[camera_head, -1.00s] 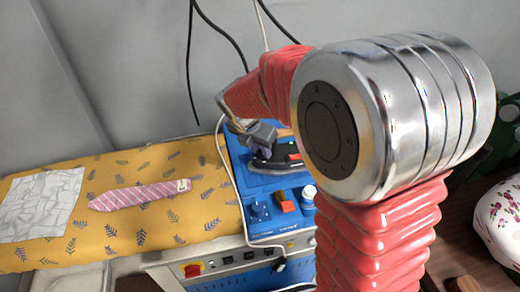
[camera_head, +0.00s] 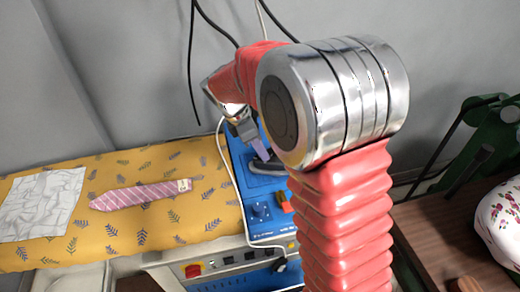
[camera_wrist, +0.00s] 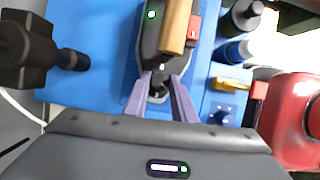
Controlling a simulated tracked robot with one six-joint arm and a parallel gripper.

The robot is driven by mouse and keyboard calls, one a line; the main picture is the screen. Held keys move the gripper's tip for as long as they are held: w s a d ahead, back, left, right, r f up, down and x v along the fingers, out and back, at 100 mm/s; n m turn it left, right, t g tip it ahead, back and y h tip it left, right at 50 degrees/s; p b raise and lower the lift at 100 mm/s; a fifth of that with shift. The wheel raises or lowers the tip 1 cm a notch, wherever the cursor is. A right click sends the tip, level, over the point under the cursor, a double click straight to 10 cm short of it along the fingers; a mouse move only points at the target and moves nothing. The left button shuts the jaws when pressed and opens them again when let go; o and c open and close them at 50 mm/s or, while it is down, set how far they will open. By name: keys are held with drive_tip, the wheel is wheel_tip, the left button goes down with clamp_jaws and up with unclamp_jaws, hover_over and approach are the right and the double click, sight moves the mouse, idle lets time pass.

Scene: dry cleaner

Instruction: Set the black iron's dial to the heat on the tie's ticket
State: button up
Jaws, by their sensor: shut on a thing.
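The black iron (camera_head: 264,166) sits on the blue station (camera_head: 236,168); my arm hides most of it in the head view. In the wrist view the iron (camera_wrist: 150,42) has a wooden handle (camera_wrist: 174,26), a red part (camera_wrist: 193,27) and a green light. My gripper (camera_wrist: 161,82) is shut on a small dark round part, apparently the iron's dial (camera_wrist: 159,92); its marks are unreadable. In the head view my gripper (camera_head: 261,149) points down at the iron. The pink striped tie (camera_head: 140,195) lies on the yellow board, its ticket (camera_head: 184,185) at the right end, too small to read.
The yellow patterned board (camera_head: 160,226) also carries a white crumpled cloth (camera_head: 40,215). The station has a blue knob (camera_head: 261,211) in front. A white cord (camera_head: 228,170) runs along its left edge. A floral item (camera_head: 500,217) is at far right on a brown table (camera_head: 440,225).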

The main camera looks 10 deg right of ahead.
drive_tip(key=m, duration=0.1)
drive_tip(key=m+g, duration=0.1)
drive_tip(key=m, duration=0.2)
drive_tip(key=shift+w+d+m+g, duration=0.15)
drive_tip(key=shift+w+m+g, duration=0.15)
drive_tip(key=shift+g, duration=0.1)
drive_tip(key=m+g, duration=0.1)
drive_tip(key=m, duration=0.3)
drive_tip(key=shift+y, duration=0.4)
drive_tip(key=o, duration=0.7)
drive_tip(key=shift+o, duration=0.2)
drive_tip(key=shift+w+r, duration=0.1)
drive_tip(key=v, duration=1.3)
drive_tip(key=shift+w+r, duration=0.25)
